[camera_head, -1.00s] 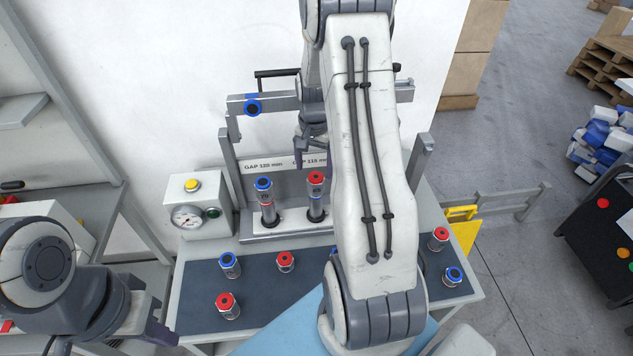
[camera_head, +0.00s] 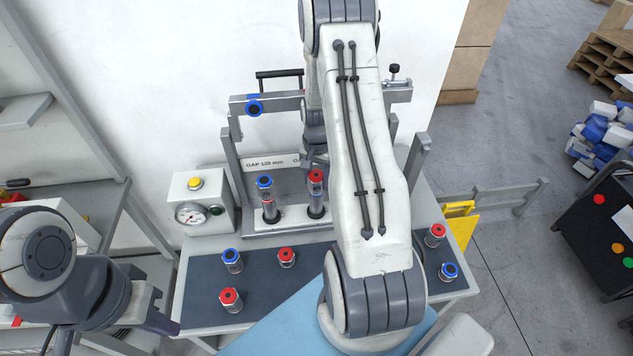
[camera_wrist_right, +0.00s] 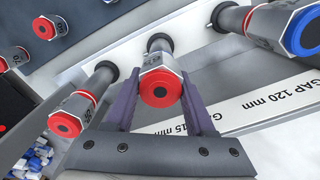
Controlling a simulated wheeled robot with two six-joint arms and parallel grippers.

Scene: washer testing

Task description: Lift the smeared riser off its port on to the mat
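In the head view a blue-capped riser (camera_head: 264,183) and a red-capped riser (camera_head: 316,178) stand upright on ports in the fixture. In the right wrist view the red-capped riser (camera_wrist_right: 160,88) is the middle one, with another red-capped riser (camera_wrist_right: 66,122) to the left and the blue-capped one (camera_wrist_right: 299,30) to the right. My right gripper (camera_wrist_right: 159,78) is open, with a purple finger at either side of the middle riser; contact is unclear. I cannot make out a smear. The dark mat (camera_head: 258,297) lies in front.
Red- and blue-capped pieces stand on the mat, including one blue (camera_head: 232,261) and one red (camera_head: 231,300). A gauge box (camera_head: 203,203) stands left of the fixture. Frame posts (camera_head: 232,160) flank the risers. My right arm hides the fixture's right part.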

